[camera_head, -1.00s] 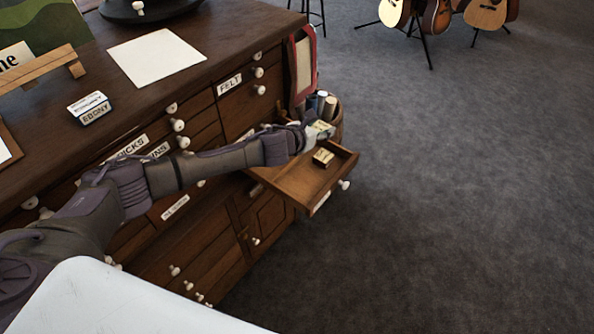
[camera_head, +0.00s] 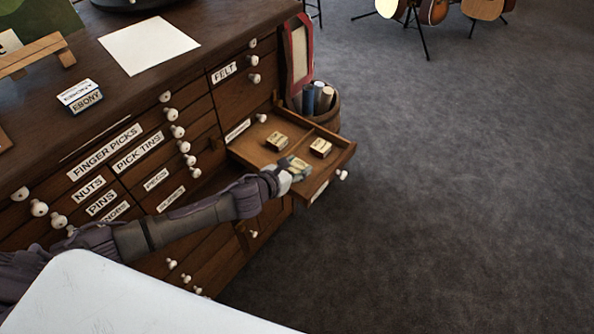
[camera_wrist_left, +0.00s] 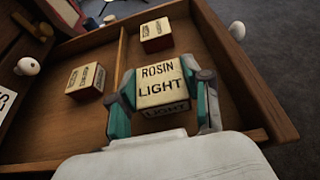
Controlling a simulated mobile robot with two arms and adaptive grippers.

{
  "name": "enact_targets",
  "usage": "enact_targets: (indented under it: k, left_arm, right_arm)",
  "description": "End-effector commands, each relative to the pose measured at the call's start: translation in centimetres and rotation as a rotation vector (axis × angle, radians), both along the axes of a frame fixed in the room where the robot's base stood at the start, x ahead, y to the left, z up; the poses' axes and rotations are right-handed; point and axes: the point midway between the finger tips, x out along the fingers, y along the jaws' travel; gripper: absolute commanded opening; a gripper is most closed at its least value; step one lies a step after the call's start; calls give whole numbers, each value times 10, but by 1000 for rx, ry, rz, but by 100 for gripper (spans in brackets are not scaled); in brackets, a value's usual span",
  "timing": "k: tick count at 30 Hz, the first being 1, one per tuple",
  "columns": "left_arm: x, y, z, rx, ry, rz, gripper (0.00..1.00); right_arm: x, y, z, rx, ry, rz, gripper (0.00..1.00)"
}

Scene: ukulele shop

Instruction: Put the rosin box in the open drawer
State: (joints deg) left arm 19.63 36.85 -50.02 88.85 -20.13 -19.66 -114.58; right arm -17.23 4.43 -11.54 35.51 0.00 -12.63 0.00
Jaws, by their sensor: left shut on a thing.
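The rosin box (camera_wrist_left: 160,82), a pale box lettered "ROSIN LIGHT", is between the fingers of my left gripper (camera_wrist_left: 162,108), which is shut on it. In the head view my left gripper (camera_head: 292,170) is over the front part of the open drawer (camera_head: 250,152), near its divider. The wooden drawer also fills the left wrist view (camera_wrist_left: 60,136). I cannot tell whether the held box touches the drawer floor. My right gripper is not in view.
Two similar small boxes lie in the drawer, one in the left compartment (camera_head: 277,141) and one in the right (camera_head: 320,147). A basket of rolls (camera_head: 327,110) stands behind the drawer. An "EBONY" box (camera_head: 81,95) and white paper (camera_head: 148,45) lie on the cabinet top.

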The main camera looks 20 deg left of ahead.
Motion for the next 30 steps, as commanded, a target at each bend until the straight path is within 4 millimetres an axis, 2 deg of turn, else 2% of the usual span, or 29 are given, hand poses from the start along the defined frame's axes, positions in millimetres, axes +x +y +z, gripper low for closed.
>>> enact_targets:
  k: [1,3,12,13,17,18,28,30]
  left_arm:
    - [-1,-1,-11,-3,3,1,23]
    - [0,0,-15,-1,0,0,23]
    - [0,0,-16,1,0,0,23]
    - [0,0,-16,1,0,0,51]
    - [0,0,-16,0,0,0,72]
    - [0,0,-16,0,0,0,74]
    - [0,0,-12,0,0,0,74]
    - [-7,3,-11,1,1,-1,74]
  right_arm:
    - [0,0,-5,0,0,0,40]
    - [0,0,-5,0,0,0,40]
    - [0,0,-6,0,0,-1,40]
    - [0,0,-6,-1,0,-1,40]
    - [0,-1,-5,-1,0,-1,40]
    - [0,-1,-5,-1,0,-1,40]
    - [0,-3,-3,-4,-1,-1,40]
    - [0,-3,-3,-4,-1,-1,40]
